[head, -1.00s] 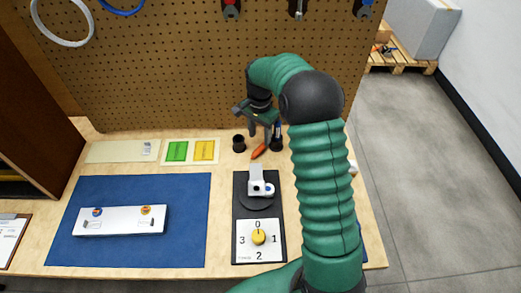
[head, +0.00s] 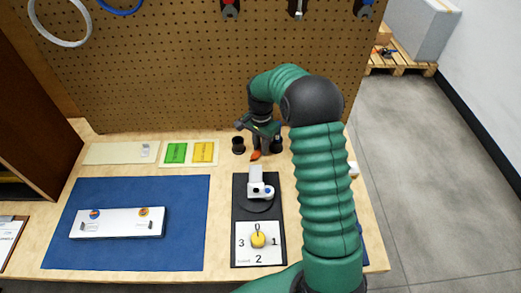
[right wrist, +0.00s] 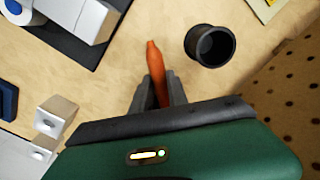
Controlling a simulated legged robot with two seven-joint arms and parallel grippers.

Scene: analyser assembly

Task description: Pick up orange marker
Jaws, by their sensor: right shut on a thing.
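In the head view only a bit of the orange marker (head: 255,155) shows below my right gripper (head: 262,147), which is low at the table's back. My left gripper is not in view.
A black dial board (head: 240,195) with a white device (head: 257,185) lies in front. A blue mat (head: 190,225) with a white panel (head: 118,222) is at left; the pegboard (head: 180,70) rises behind.

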